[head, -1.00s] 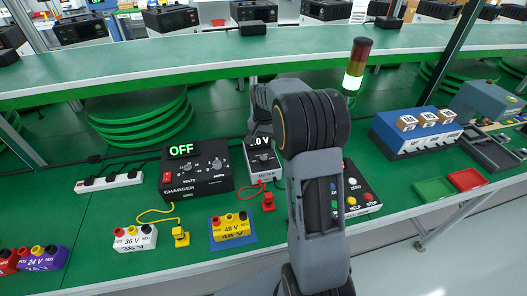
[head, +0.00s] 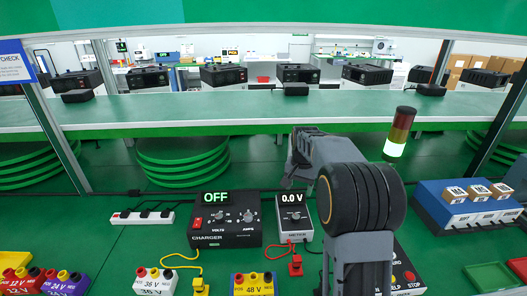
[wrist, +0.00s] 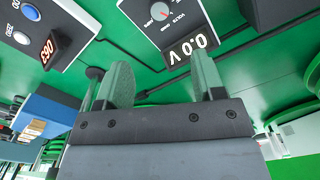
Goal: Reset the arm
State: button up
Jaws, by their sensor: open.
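My arm rises in front of the bench in the head view, folded, with its dark round joint at right of centre. My gripper is hidden in that view. In the wrist view my gripper (wrist: 162,85) shows two green-padded fingers spread apart with nothing between them. Beyond the fingers is the meter (wrist: 170,20) reading 0.0 V, which also stands in the head view (head: 293,215). The gripper appears apart from the meter. At the wrist view's left is a panel (wrist: 45,30) with buttons and a red display.
The charger (head: 226,218) reads OFF, left of the meter. Battery blocks (head: 254,284) line the front edge. A power strip (head: 142,217) lies at left. A blue rack with boxes (head: 465,208) and a signal tower (head: 400,132) with its bottom segment lit stand at right.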

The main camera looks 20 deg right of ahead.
jog(key=s+a+n+t, duration=0.1)
jog(key=s+a+n, duration=0.1)
jog(key=s, duration=0.5)
jog(key=s+a+r+n+t, duration=0.1)
jog(key=s+a+n, duration=0.2)
jog(key=s+a, duration=0.2)
jog(key=s+a+r+n+t+p, duration=0.1)
jog(key=s+a+n, duration=0.2)
jog(key=s, duration=0.7)
jog(key=shift+a+r+t, duration=0.15)
jog(key=shift+a+t, duration=0.15)
jog(key=shift+a, duration=0.2)
